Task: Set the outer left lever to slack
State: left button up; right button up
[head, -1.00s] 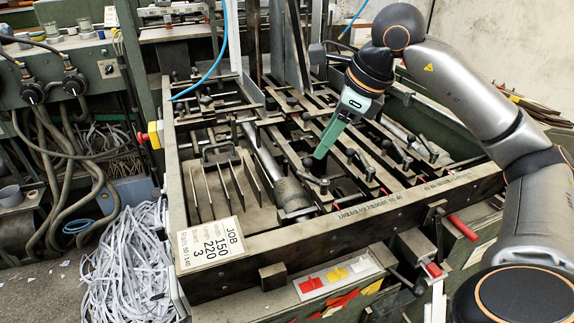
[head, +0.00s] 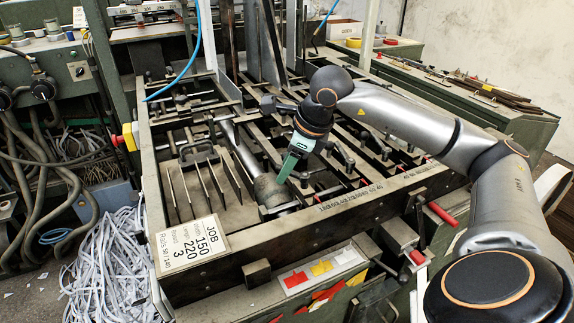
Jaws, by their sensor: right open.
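Several dark levers with round knobs stand in a row across the slotted feeder bed. The leftmost lever (head: 305,178) is at the front of its bar, just right of my right gripper's tip. Its setting cannot be read from here. My right gripper (head: 283,179) points down, with its green fingers seen nearly edge-on, so the gap between them is hard to see. It holds nothing that I can see, and contact with the lever cannot be told. My left gripper is out of view.
A thick round cylinder (head: 275,193) lies just left of the gripper's tip. A job card (head: 187,245) sits on the front frame rail (head: 330,218). Upright metal plates (head: 262,45) rise behind. Shredded paper (head: 105,268) is heaped at the lower left.

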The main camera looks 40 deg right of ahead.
jog(key=shift+c, duration=0.2)
grip_shut()
dwell(0.4)
